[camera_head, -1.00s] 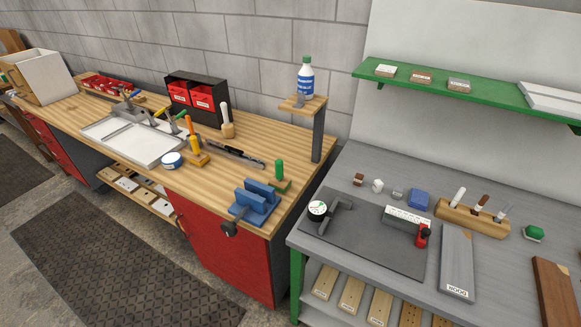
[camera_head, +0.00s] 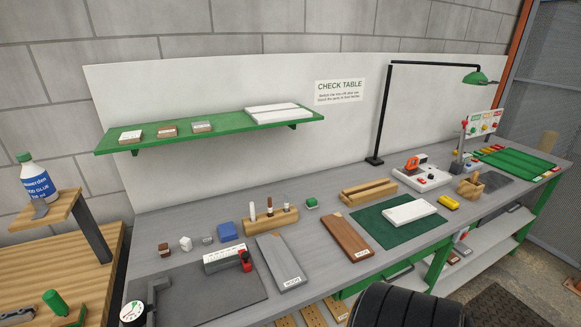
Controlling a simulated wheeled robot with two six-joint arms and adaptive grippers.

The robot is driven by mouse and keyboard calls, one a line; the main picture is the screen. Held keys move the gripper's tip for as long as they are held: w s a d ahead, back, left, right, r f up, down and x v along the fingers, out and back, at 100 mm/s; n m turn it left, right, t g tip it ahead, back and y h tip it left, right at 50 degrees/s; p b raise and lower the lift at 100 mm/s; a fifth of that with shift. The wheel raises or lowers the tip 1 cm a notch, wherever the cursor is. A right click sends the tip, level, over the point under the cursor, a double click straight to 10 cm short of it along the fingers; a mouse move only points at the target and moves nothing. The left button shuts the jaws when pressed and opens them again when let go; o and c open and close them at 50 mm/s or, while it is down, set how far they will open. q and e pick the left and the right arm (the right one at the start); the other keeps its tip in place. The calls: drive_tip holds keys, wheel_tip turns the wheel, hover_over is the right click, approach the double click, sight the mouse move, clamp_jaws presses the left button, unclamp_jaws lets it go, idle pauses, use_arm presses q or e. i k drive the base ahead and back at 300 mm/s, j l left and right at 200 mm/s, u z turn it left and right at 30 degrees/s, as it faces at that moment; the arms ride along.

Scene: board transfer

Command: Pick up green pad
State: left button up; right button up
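A small green block-like pad (camera_head: 311,203) lies on the grey workbench, just right of the wooden tool holder (camera_head: 271,221). It is too small to make out in detail. A larger flat dark green mat (camera_head: 375,219) lies further right on the bench, with a white board (camera_head: 408,212) on it. I cannot tell for certain which of the two the green pad is. Neither of my grippers is in view.
A grey board (camera_head: 281,262) and a brown board (camera_head: 346,236) lie in front of the small green pad. A blue block (camera_head: 228,231) is to its left. A green shelf (camera_head: 215,127) hangs above.

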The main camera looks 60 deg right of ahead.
sight(311, 203)
drive_tip(key=z, duration=1.95)
